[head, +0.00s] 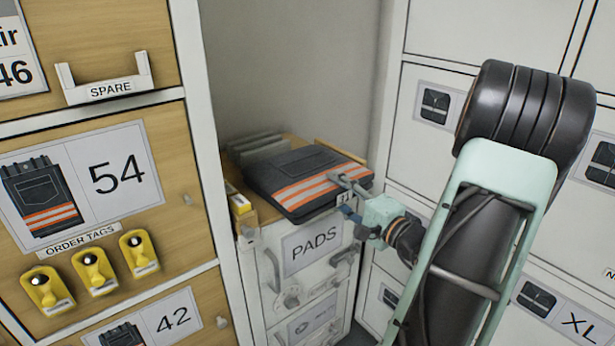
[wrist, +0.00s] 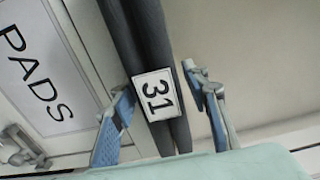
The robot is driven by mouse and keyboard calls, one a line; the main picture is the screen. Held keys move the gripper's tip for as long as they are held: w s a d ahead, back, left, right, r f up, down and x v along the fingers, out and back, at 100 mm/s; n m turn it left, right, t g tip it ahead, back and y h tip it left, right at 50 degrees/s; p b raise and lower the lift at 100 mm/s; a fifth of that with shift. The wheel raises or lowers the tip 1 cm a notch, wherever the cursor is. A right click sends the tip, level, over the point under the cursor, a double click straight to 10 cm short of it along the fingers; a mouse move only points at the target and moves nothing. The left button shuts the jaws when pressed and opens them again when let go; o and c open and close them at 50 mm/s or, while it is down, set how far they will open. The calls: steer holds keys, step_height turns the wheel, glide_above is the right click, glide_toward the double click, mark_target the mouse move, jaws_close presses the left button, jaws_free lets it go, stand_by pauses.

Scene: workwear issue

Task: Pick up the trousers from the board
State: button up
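The trousers (head: 300,180) are a dark folded bundle with orange and pale stripes. In the head view they lie flat on top of the white drawer unit marked PADS. In the wrist view their dark folded edge (wrist: 146,55) carries a white tag (wrist: 157,95) reading 31. My gripper (head: 346,196) is at the right front corner of the bundle. Its blue fingers (wrist: 160,120) are apart, one on each side of the folded edge, with a gap visible at the right finger. The board under the trousers is mostly hidden.
The PADS drawer unit (head: 313,247) stands in a narrow corner. Wooden drawers (head: 130,185) with yellow order tags (head: 95,272) stand at the left. White drawers (head: 420,145) stand at the right, close to my arm. Grey upright items (head: 258,147) sit behind the trousers.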

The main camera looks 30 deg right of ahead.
jaws_close()
steer(key=shift+r, duration=0.1)
